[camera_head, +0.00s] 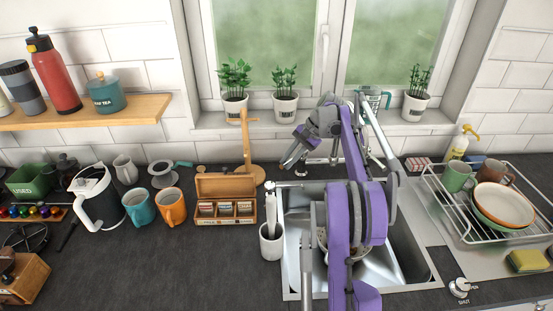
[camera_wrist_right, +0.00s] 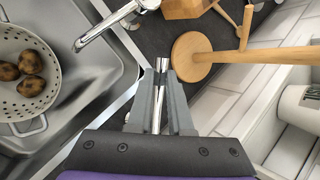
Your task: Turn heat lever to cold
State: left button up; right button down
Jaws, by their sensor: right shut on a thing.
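The heat lever (camera_wrist_right: 161,66) is a slim chrome bar in the right wrist view. It lies between the fingers of my right gripper (camera_wrist_right: 160,92), which is shut on it. In the head view the right gripper (camera_head: 290,160) is above the back left corner of the sink, and the lever is hard to make out there. The chrome tap spout (camera_wrist_right: 108,26) reaches over the sink edge in the wrist view, apart from the fingers. It also shows in the head view (camera_head: 287,184). Which way counts as cold cannot be told. My left gripper is not in view.
The sink (camera_head: 417,262) holds a white colander (camera_wrist_right: 45,101) with brown potatoes. A wooden stand (camera_head: 247,170), a tea box (camera_head: 225,188) and a white utensil cup (camera_head: 271,243) stand left of the sink. A dish rack (camera_head: 470,236) is at right. Potted plants line the sill.

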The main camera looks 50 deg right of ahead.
jog(key=shift+s, duration=0.1)
dwell(0.4)
jog(key=c, duration=0.8)
grip_release()
jog(key=shift+c, duration=0.2)
